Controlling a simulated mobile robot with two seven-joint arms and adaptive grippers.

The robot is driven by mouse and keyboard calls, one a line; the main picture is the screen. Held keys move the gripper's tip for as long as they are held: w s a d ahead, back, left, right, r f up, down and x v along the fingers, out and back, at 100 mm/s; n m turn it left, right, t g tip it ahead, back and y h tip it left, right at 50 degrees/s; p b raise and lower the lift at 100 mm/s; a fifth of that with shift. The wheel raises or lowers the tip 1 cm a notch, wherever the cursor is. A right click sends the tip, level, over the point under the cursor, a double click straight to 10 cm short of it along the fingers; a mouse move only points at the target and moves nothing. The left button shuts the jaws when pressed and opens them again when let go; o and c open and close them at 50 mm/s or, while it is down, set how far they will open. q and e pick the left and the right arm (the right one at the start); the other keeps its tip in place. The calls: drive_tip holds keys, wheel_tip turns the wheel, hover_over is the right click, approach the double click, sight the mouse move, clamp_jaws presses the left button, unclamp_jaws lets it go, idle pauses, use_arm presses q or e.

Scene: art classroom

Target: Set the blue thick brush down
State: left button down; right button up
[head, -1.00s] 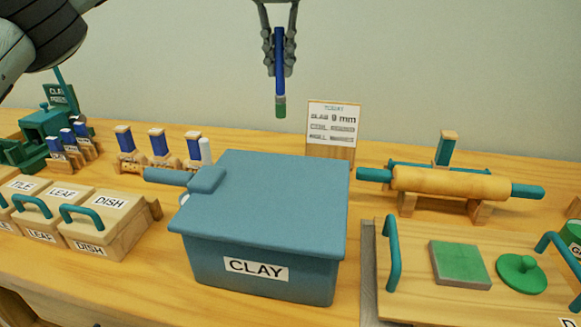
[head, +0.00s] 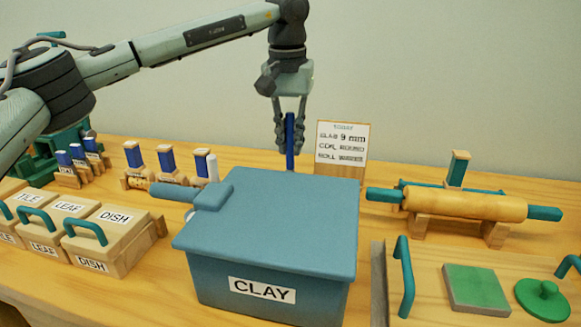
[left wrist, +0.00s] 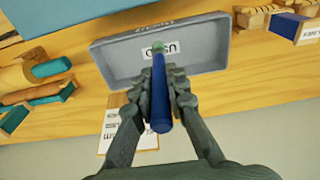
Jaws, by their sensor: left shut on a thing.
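My left gripper (head: 290,133) is shut on the blue thick brush (head: 289,145), which hangs upright behind the clay box. The box hides its lower end in the head view. In the left wrist view the blue handle (left wrist: 160,105) sits between the fingers (left wrist: 160,90), with its green end (left wrist: 158,47) pointing at a shallow grey tray (left wrist: 208,57) with a label that seems to read USED. I cannot tell whether the green end touches the tray. The head view does not show the tray. My right gripper is not in view.
The blue clay box (head: 285,225) stands in front of the brush. A small sign (head: 341,150) stands just right of it. A rolling pin (head: 465,206) on its rest is farther right. Stamps (head: 166,162) and lidded boxes (head: 100,240) are at the left.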

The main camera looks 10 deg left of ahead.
sight(290, 168)
use_arm(q)
drive_tip(key=shift+f, duration=2.5)
drive_tip(key=c, duration=1.5)
unclamp_jaws()
drive_tip(key=r, duration=0.4)
drive_tip(key=s+r, duration=0.1)
drive_tip(key=r, duration=0.7)
drive_tip(key=shift+s, duration=0.2)
